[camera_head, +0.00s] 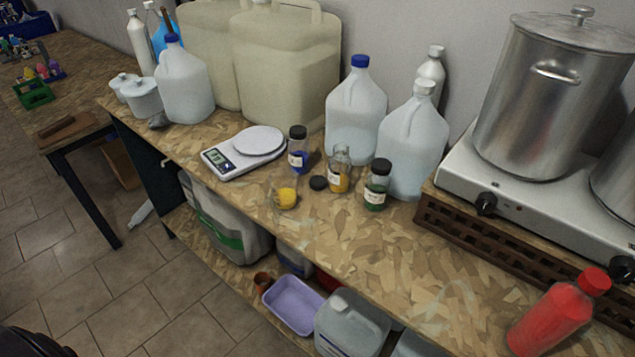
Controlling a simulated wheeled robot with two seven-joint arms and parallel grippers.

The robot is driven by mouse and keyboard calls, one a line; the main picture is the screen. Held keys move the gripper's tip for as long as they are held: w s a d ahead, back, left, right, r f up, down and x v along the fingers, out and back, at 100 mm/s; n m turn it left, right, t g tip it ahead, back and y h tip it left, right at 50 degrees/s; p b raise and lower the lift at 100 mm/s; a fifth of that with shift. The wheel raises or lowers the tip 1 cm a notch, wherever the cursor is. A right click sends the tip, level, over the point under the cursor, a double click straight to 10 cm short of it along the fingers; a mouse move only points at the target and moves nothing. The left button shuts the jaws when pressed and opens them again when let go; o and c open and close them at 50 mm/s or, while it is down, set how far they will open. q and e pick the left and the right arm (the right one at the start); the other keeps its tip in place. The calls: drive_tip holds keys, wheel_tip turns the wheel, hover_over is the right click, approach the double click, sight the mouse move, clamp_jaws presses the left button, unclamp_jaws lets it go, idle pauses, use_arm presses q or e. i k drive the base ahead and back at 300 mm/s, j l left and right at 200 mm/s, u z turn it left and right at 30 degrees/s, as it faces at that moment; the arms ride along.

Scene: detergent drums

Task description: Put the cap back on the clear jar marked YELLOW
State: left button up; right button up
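The clear jar with yellow contents (339,177) stands upright and open on the wood-chip bench. It has a white label too small to read. A loose black cap (318,183) lies on the bench just left of this jar. A clear jar with blue contents (298,158) and a black cap stands behind to the left. A clear jar with green contents (376,193) and a black cap stands to the right. Neither of my grippers is in view.
A white scale (230,163) stands left of the jars. Large jugs (354,118) (411,145) stand behind them. A hot plate with a steel pot (545,100) is at right, and a red bottle (550,318) at front right. The bench front right of the jars is clear.

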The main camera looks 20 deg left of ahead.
sight(340, 163)
drive_tip(key=j+z, duration=0.15)
drive_tip(key=z, duration=0.35)
drive_tip(key=j+z, duration=0.1)
drive_tip(key=z, duration=0.4)
drive_tip(key=k+j+z, duration=0.25)
drive_tip(key=j, duration=0.25)
drive_tip(key=j+z, duration=0.3)
drive_tip(key=j, duration=0.2)
drive_tip(key=k+j+z, duration=0.55)
drive_tip(key=j, duration=0.2)
drive_tip(key=k+j, duration=1.15)
drive_tip(key=j, duration=0.25)
